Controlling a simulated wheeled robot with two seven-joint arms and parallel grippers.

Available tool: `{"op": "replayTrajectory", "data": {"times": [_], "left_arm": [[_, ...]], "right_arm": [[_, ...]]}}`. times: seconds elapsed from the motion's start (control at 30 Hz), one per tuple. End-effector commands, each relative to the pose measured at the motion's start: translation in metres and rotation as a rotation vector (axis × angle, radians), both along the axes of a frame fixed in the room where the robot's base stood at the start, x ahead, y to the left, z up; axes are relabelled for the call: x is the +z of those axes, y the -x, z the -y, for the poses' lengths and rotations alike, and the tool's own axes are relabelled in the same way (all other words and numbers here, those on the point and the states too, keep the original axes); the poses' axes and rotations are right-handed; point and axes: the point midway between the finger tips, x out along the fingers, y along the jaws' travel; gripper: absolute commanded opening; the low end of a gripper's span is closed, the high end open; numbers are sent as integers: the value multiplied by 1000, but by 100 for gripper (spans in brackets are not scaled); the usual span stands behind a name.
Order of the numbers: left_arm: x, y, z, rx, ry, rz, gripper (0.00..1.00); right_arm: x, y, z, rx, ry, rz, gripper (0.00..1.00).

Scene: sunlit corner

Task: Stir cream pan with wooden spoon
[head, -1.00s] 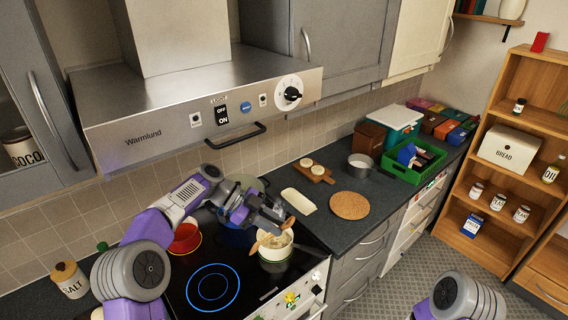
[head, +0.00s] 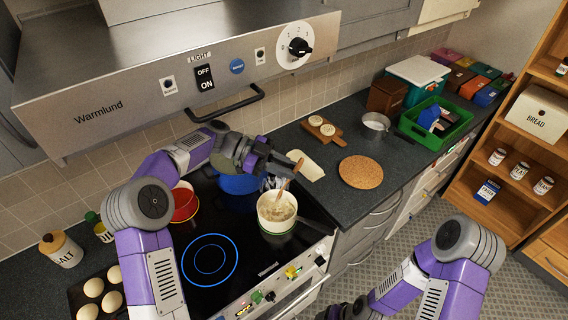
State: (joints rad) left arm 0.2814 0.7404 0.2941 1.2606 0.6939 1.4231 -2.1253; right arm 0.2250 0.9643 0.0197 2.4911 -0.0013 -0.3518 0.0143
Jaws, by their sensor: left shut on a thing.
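The cream pan (head: 268,223) sits on the black hob, toward its right side, with a pale mixture inside and a dark handle pointing right. The wooden spoon (head: 285,185) leans in the pan, its lower end in the mixture and its handle rising up and right. My left gripper (head: 284,168) is above the pan's back rim, shut on the spoon's handle; the fingers partly hide the contact. My right arm shows at lower right, but its gripper is out of view.
A red pot (head: 184,205) and a blue pot (head: 238,184) stand behind on the hob, under my left arm. The extractor hood (head: 150,90) hangs above. A cork mat (head: 361,172) and a small saucepan (head: 372,127) are on the right counter.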

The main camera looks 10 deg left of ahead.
Motion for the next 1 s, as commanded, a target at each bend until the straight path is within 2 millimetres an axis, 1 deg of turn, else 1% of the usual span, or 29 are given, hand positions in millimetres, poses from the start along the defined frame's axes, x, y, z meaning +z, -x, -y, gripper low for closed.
{"op": "replayTrajectory", "data": {"times": [0.03, 0.43, 1.0], "left_arm": [[-5, 2, 2, 0, 0, 0, 0], [-32, 14, 14, 0, 0, 0, 0], [-76, 0, 0, 1, 1, -1, 0]], "right_arm": [[-5, 0, 0, 0, 0, 0, 66], [-20, 0, 0, 0, 0, 1, 66], [-60, 0, 0, 0, 0, 0, 66]]}}
